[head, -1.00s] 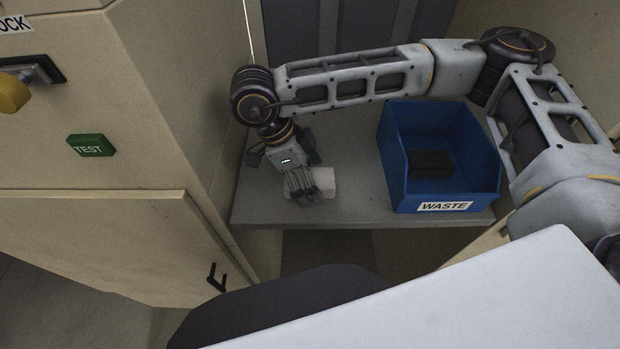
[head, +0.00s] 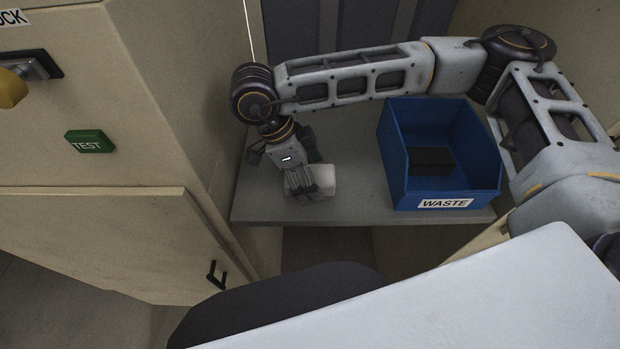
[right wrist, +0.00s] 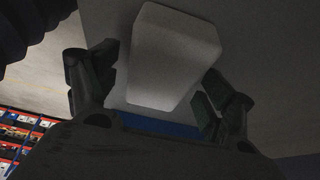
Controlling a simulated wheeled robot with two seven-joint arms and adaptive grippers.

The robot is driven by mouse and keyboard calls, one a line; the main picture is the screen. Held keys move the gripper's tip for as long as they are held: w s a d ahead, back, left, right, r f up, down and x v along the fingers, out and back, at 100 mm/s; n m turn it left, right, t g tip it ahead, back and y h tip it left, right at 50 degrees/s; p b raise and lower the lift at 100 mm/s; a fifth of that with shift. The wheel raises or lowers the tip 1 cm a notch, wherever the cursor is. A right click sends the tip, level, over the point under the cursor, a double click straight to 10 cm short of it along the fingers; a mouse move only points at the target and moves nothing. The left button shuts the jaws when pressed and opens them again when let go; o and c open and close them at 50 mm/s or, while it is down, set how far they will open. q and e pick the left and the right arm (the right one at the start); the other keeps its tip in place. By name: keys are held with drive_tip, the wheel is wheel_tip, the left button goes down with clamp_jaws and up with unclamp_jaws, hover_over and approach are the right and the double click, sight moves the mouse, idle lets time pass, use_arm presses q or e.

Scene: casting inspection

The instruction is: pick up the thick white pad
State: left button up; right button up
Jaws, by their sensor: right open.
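The thick white pad (head: 324,180) lies on the grey shelf (head: 350,205), left of the blue bin. My right gripper (head: 304,194) is at its left side in the head view and hides part of it. In the right wrist view the pad (right wrist: 172,60) lies between the two spread fingers of my right gripper (right wrist: 152,88). The fingers are open, with a gap visible on each side of the pad. I cannot tell from the frames whether any finger touches it. My left gripper is not in view.
A blue bin (head: 395,165) labelled WASTE stands on the shelf to the right, with a dark block (head: 431,161) inside. A beige cabinet (head: 90,235) with a green TEST button (head: 90,142) stands at the left. Bare shelf lies between pad and bin.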

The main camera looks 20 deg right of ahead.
drive_tip(key=shift+f+b, duration=0.2)
drive_tip(key=shift+b, duration=0.3)
idle(0.6)
drive_tip(key=c, duration=1)
drive_tip(key=shift+r+p, duration=0.15)
drive_tip(key=shift+p, duration=0.15)
drive_tip(key=shift+r+p, duration=0.25)
drive_tip(key=shift+p, duration=0.25)
drive_tip(key=shift+r+b, duration=0.3)
drive_tip(key=shift+r, duration=0.05)
wheel_tip(320, 180, up, 7)
drive_tip(key=shift+f+b, duration=0.1)
drive_tip(key=shift+b, duration=0.7)
drive_tip(key=shift+r, duration=1.15)
